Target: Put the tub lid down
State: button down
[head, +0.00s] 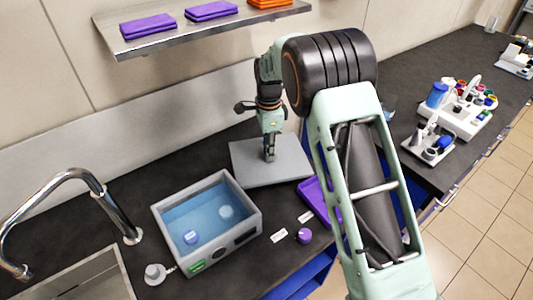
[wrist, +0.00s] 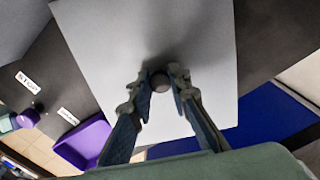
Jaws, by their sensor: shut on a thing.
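The tub lid (head: 256,172) is a flat grey panel, lying level at or just above the dark counter, right of and behind the tub. In the wrist view the lid (wrist: 110,45) fills the middle, with a dark round knob (wrist: 159,82) on it. My gripper (head: 270,158) points down at the lid's middle. In the wrist view my gripper's fingers (wrist: 161,80) are shut around the knob. I cannot tell whether the lid's underside touches the counter. The grey tub (head: 247,222) stands uncovered at the front left, with blue water inside.
A purple tray (head: 313,198) lies close to the lid's front edge, with a purple knob (head: 304,236) and small labels nearby. A faucet (head: 98,186) and sink are at left. A shelf (head: 200,28) hangs above. White racks (head: 455,120) stand at right.

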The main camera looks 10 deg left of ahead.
jog(key=shift+w+a+f, duration=0.15)
jog(key=shift+w+a, duration=0.2)
jog(key=shift+a, duration=0.15)
jog(key=shift+f+b, duration=0.9)
jog(key=shift+f, duration=0.7)
jog(key=shift+f, duration=0.2)
jog(key=c, duration=1.8)
grip_release()
jog(key=shift+d, duration=0.1)
jog(key=shift+r+b, duration=0.35)
jog(key=shift+r, duration=3.6)
